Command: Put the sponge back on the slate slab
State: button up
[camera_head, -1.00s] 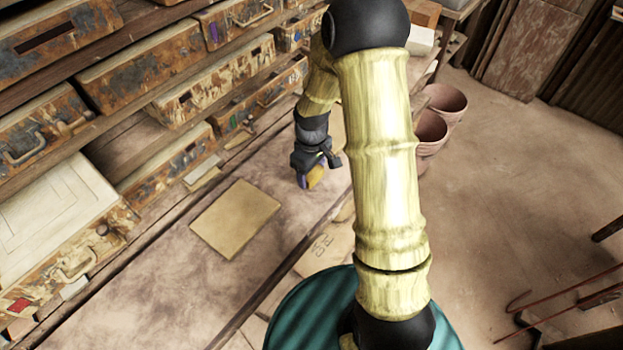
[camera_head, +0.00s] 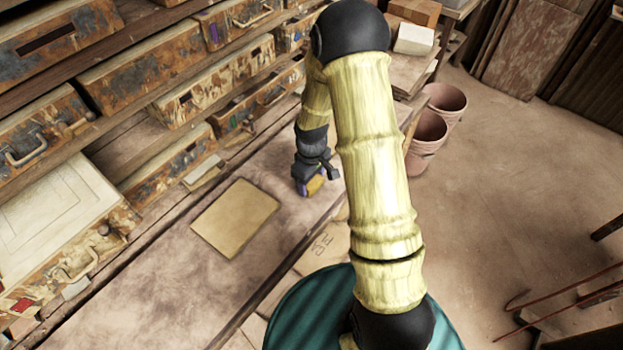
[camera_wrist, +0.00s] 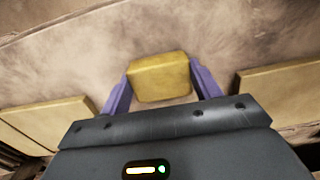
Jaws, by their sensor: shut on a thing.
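The sponge (camera_wrist: 159,77) is a yellow block with rounded edges. It sits between the two purple fingers of my gripper (camera_wrist: 160,88), which is shut on it. In the head view the sponge (camera_head: 315,185) shows small and partly covered below my gripper (camera_head: 314,187), at the bench's right part. I cannot tell whether the sponge touches the bench top. A flat tan square slab (camera_head: 235,217) lies on the bench to the left of the gripper. No plainly grey slate shows, so I cannot tell whether this is the slate slab.
Worn drawers (camera_head: 170,160) line the back of the bench (camera_head: 160,285). Two tan flat pieces show in the wrist view, one left (camera_wrist: 45,122) and one right (camera_wrist: 285,88). Pink buckets (camera_head: 428,132) stand on the floor at the right.

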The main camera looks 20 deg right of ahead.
aim_at(312, 183)
jog(key=o, duration=1.3)
jog(key=shift+c, duration=0.2)
notch_tip(312, 183, up, 12)
jog(key=b, duration=0.1)
jog(key=shift+r, duration=0.15)
jog(key=shift+s, duration=0.1)
jog(key=s+r+m+t, duration=0.2)
jog(key=s+r+m, duration=0.2)
jog(key=s, duration=1)
jog(key=m, duration=0.3)
jog(key=shift+r+t, duration=0.15)
jog(key=shift+t, duration=0.15)
